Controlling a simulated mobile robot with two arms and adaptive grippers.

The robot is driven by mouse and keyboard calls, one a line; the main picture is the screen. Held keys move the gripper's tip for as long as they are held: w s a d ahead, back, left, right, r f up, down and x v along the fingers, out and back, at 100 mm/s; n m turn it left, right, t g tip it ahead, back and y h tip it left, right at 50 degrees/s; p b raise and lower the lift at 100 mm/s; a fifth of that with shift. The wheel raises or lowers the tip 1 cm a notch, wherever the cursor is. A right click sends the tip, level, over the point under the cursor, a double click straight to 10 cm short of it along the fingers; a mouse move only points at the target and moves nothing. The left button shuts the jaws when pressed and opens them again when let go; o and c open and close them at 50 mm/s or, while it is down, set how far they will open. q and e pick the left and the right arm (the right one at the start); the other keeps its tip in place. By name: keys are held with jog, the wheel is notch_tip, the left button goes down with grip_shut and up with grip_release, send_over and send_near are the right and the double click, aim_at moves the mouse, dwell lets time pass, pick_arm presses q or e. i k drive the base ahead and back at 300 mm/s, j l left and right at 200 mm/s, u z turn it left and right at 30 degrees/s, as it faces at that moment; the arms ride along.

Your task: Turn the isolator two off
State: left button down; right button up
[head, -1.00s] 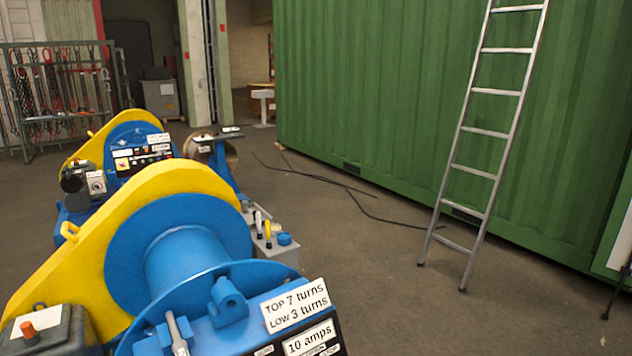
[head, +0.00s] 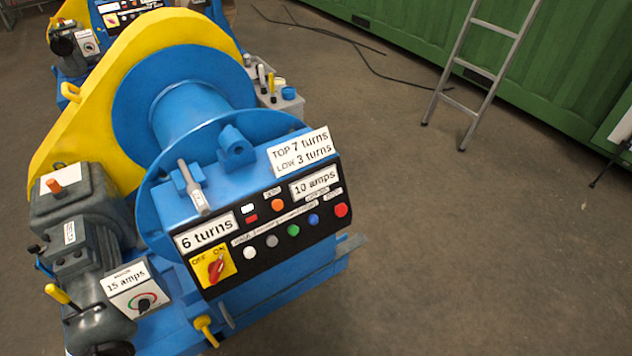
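A red rotary isolator handle (head: 216,268) sits on a yellow plate (head: 229,268) at the lower left of the near winch's black panel (head: 262,250). The plate reads OFF at left and ON at right, and the handle appears to point up towards ON. No number shows on it, so I cannot tell whether it is isolator two. A second winch (head: 110,14) with its own panel stands behind, cut by the top edge. Neither of my grippers is in view.
The near panel also has several coloured buttons (head: 293,230) and labels. A grey motor (head: 80,215) with a dial box (head: 140,297) stands at its left. A ladder (head: 485,75) leans at a green container (head: 570,75). Floor right of the winch is clear.

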aim_at(215, 267)
jog(key=u, duration=0.9)
